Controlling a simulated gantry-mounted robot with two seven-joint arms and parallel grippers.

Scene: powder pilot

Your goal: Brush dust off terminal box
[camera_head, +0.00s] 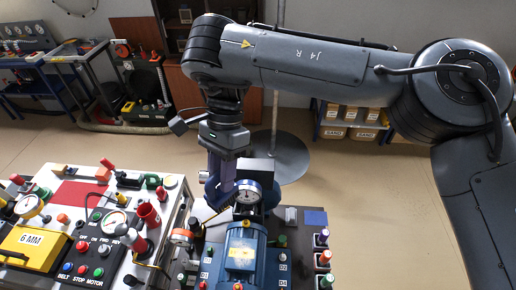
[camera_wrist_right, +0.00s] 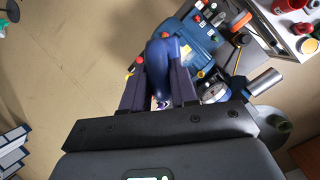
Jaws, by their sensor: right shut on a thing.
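My right gripper (camera_head: 218,190) reaches down just left of and behind the pressure gauge, beyond the blue motor (camera_head: 243,262). In the right wrist view its two dark fingers (camera_wrist_right: 160,88) are shut on a dark blue rounded thing (camera_wrist_right: 163,62), which looks like a brush handle. Its bristles cannot be made out. The motor also shows in the right wrist view (camera_wrist_right: 192,48), behind the held thing. A blue housing with a yellow label (camera_head: 240,254) on the motor may be the terminal box. Dust cannot be made out. My left gripper is out of view.
A white-faced gauge (camera_head: 247,192) stands close beside the right gripper. A control panel (camera_head: 75,192) crowded with buttons, gauges and a yellow 6 MM unit (camera_head: 33,246) lies to the left. The floor (camera_head: 385,205) at right is clear.

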